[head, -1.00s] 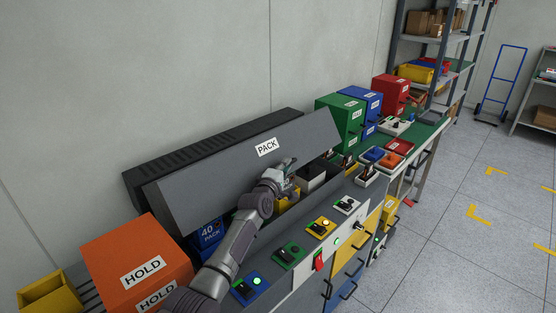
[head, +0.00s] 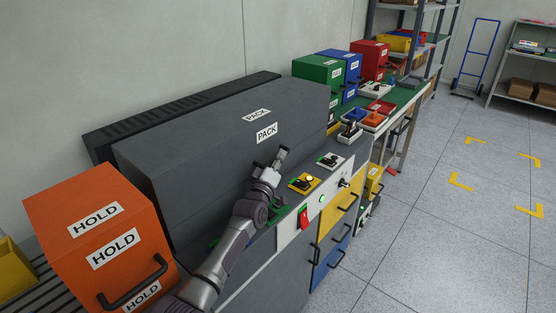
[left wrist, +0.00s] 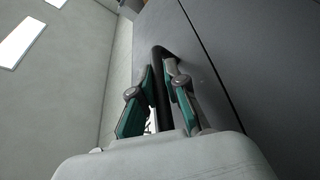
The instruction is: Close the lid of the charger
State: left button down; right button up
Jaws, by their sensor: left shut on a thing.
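The charger's grey lid (head: 205,165), marked PACK on its top and front, is down over the charger. No opening into the charger shows in the head view. My left gripper (head: 279,158) is at the lid's front, low and below the PACK label. In the left wrist view its two green-padded fingers (left wrist: 164,65) are shut around a dark bar-like handle (left wrist: 160,52) on a grey panel. A thin dark seam (left wrist: 210,60) runs along the grey surface beside it. The packs inside are hidden. My right gripper is not in view.
An orange HOLD box (head: 100,235) stands close left of my left arm. The front panel has switch plates, including a yellow one (head: 304,183). Green (head: 318,75), blue and red boxes stand beyond on the bench. The floor (head: 430,240) at right is clear.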

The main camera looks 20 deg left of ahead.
pick_arm(q)
jog(key=c, duration=1.2)
grip_release()
jog(key=shift+a, duration=0.25)
jog(key=shift+d, duration=0.1)
jog(key=shift+s+f, duration=0.15)
jog(key=shift+s, duration=0.35)
jog(key=s, duration=0.3)
jog(key=s+f, duration=0.1)
jog(key=s, duration=0.3)
jog(key=s+f, duration=0.1)
jog(key=s, duration=0.2)
jog(key=shift+s+d, duration=0.25)
jog(key=shift+s, duration=0.15)
